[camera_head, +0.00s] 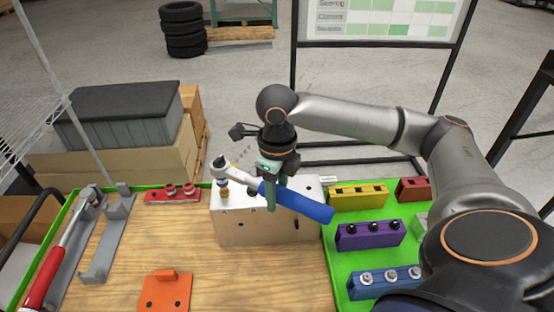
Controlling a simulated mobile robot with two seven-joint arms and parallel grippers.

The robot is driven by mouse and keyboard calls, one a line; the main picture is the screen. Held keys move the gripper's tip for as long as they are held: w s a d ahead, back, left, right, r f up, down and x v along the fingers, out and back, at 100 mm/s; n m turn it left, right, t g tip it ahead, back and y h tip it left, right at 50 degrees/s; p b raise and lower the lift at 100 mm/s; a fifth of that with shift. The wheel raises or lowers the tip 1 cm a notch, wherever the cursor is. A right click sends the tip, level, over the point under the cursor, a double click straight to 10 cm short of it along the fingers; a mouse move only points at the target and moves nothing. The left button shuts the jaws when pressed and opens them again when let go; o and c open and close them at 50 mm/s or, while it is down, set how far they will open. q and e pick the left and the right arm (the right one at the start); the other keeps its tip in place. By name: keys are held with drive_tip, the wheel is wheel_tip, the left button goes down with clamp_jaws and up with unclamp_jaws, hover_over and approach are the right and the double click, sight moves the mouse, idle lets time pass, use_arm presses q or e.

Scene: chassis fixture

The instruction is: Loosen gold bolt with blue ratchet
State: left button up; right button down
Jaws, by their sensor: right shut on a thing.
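The blue ratchet (300,203) has a blue handle and a silver shaft and head. My right gripper (270,196) is shut on it near where the shaft meets the handle. The ratchet's head (219,166) is at the left end, directly above the gold bolt (224,194). A small socket piece shows between the head and the bolt; I cannot tell whether it is fully seated. The bolt stands upright at the left end of the metallic chassis block (262,229). My left gripper is not in view.
A red-handled ratchet (46,272) rests in a grey holder at the left, beside an empty-looking grey holder (105,250). A red rack (172,194) and an orange bracket (165,291) lie on the wooden table. Yellow (357,196), purple (369,236) and blue (384,281) racks stand on the green mat.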

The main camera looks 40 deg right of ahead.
drive_tip(key=shift+r, duration=2.35)
